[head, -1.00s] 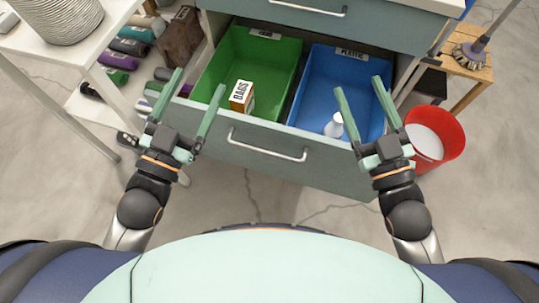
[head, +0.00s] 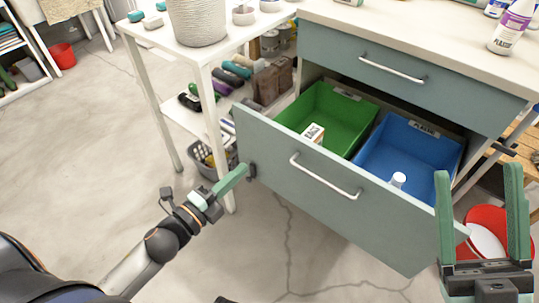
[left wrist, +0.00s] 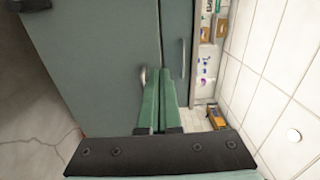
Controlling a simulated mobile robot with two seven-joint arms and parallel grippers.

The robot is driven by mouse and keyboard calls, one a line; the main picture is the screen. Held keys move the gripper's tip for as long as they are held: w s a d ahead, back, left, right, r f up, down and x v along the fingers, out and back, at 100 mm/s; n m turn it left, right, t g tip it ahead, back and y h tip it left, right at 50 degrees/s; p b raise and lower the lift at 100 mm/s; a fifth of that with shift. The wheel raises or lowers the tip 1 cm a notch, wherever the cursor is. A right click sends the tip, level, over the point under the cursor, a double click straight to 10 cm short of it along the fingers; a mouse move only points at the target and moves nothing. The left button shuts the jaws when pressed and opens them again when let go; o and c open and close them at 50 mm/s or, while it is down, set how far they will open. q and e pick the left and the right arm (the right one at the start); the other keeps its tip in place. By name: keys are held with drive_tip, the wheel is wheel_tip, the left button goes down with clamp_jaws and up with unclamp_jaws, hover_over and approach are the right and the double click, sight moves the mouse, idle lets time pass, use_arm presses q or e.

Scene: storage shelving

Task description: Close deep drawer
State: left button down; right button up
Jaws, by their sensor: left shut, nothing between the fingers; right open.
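The deep drawer (head: 310,205) is pulled out of the grey-green cabinet, with a silver bar handle (head: 325,180) on its front. Inside are a green bin (head: 342,107) holding a small labelled box (head: 313,133) and a blue bin (head: 425,150) holding a white bottle (head: 398,180). My left gripper (head: 248,171) is shut and empty, its tips at the left part of the drawer front; I cannot tell if they touch. Its closed green fingers (left wrist: 160,85) also show in the left wrist view. My right gripper (head: 482,185) is open and empty in front of the drawer's right end.
The shallower drawer (head: 385,75) above is shut. A white side table (head: 205,55) with a ribbed pot stands left of the cabinet, a basket (head: 208,160) below it. A red bucket (head: 487,232) is at the right, behind my right gripper. The floor in front is clear.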

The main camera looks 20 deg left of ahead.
use_arm(q)
drive_tip(key=b, duration=0.2)
approach(282, 133)
drive_tip(key=x, duration=0.5)
drive_tip(key=shift+w+d, duration=0.1)
drive_tip(key=shift+w, duration=0.15)
drive_tip(key=shift+w+d, duration=0.2)
drive_tip(key=shift+w, duration=0.4)
drive_tip(key=shift+r, duration=0.1)
